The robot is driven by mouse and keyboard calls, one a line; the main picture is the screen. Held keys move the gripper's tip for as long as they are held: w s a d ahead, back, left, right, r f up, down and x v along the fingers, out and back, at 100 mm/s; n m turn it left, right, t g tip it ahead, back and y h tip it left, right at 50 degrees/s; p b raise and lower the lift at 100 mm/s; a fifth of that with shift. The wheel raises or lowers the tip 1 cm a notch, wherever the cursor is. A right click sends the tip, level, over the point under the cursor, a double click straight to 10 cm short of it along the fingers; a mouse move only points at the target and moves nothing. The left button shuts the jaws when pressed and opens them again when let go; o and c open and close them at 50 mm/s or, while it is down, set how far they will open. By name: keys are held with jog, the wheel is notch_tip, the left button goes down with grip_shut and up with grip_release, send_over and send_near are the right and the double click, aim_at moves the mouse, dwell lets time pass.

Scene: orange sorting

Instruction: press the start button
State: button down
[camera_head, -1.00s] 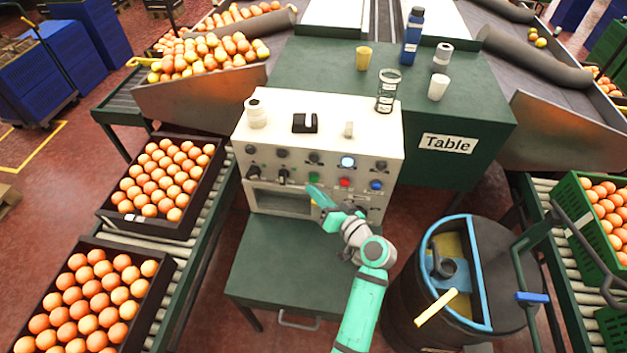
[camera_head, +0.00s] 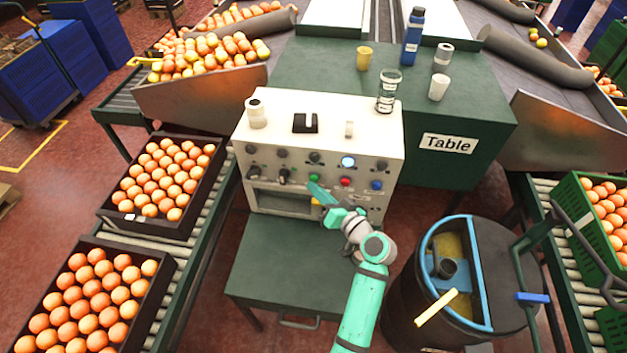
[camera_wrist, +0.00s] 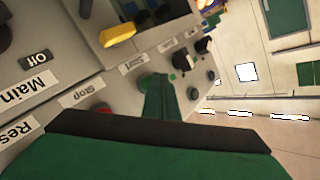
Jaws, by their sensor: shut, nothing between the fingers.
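The white control box (camera_head: 380,140) stands on a green stand and has rows of knobs and lit buttons on its front. The green start button (camera_head: 314,178) is in the lower row, left of a red button (camera_head: 345,181). In the wrist view the "Start" label (camera_wrist: 135,62) and the "Stop" label (camera_wrist: 82,92) show on the panel. My gripper (camera_head: 318,189) is shut and empty. Its tip is at the green button in both views and partly covers it. I cannot tell whether they touch or whether the button is pushed in.
A blue button (camera_head: 377,185) is further right. A black drum with a blue rim (camera_head: 482,300) stands right of my arm. The stand's green top (camera_head: 280,265) is clear.

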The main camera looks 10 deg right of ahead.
jog(key=shift+w+d, duration=0.1)
jog(key=shift+w, duration=0.3)
dwell(0.7)
jog(key=shift+s, duration=0.15)
jog(key=shift+s+a, duration=0.3)
jog(key=shift+s, duration=0.45)
jog(key=shift+s+a, duration=0.25)
jog(key=shift+s, duration=0.55)
jog(key=shift+s+a, duration=0.3)
jog(key=shift+s, duration=0.5)
jog(key=shift+s+a, duration=0.25)
jog(key=shift+s, duration=0.55)
